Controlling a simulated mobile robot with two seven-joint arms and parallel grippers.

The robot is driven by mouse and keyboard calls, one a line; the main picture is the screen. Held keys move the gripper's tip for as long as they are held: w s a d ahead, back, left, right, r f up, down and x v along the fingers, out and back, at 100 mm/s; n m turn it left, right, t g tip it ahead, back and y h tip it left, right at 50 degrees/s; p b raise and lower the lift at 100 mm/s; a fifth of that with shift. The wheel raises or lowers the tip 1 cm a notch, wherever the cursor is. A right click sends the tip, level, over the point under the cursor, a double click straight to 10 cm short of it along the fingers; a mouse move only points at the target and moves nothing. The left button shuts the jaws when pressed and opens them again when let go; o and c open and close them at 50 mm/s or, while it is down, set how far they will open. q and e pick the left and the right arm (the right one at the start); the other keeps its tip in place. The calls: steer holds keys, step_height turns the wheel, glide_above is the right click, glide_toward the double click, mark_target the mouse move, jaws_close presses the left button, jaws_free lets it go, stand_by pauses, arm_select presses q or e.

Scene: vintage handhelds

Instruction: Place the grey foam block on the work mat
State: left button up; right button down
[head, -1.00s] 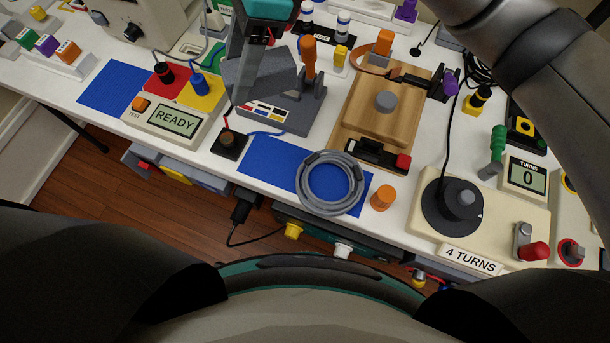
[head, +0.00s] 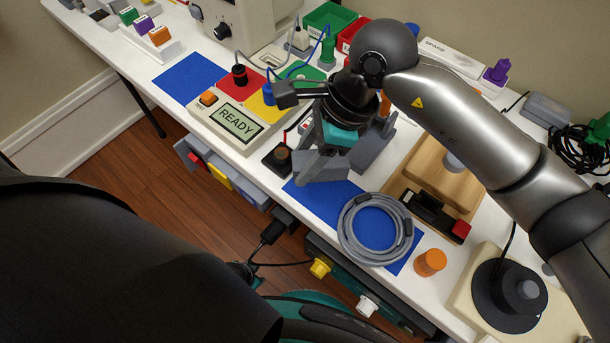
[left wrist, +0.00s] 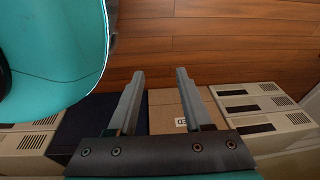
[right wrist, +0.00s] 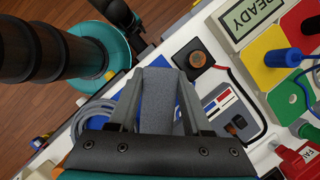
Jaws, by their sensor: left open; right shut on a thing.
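My right gripper (head: 318,158) is shut on the grey foam block (head: 322,168), which is tilted in the head view. The block also shows between the fingers in the right wrist view (right wrist: 160,105). It appears over the far left end of the blue work mat (head: 303,198); I cannot tell whether it touches. A coil of grey cable (head: 350,243) lies on the mat's right part. My left gripper (left wrist: 159,75) is open and empty in the left wrist view, above the floor and several boxes. It does not show in the head view.
A black base with a brown top (head: 280,158) stands just left of the mat, next to the READY tester (head: 238,122). A wooden board (head: 440,180) lies behind the coil. An orange cylinder (head: 430,262) stands right of the mat. Another blue mat (head: 188,78) lies farther left.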

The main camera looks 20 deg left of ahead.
step_height(320, 180, down, 4)
steer(key=shift+f+b, duration=0.1)
steer(key=shift+b, duration=0.4)
steer(key=shift+f, duration=0.5)
arm_select(q)
steer(key=shift+w+d+r, duration=0.35)
steer(key=shift+w+d, duration=0.1)
steer(key=shift+w, duration=0.1)
steer(key=shift+w+d+r, duration=0.3)
steer(key=shift+w+d, duration=0.1)
steer(key=shift+w, duration=0.15)
arm_select(e)
steer(key=shift+f, duration=0.1)
steer(key=shift+c, duration=1.7)
jaws_free()
arm_select(q)
steer(key=shift+w+d+r, duration=0.1)
steer(key=shift+d+r, duration=0.05)
steer(key=s+a+f+p, duration=0.2)
steer(key=s+a, duration=0.2)
steer(key=s, duration=0.1)
steer(key=shift+s+p, duration=0.15)
steer(key=shift+p, duration=0.25)
arm_select(e)
steer(key=v, duration=1.2)
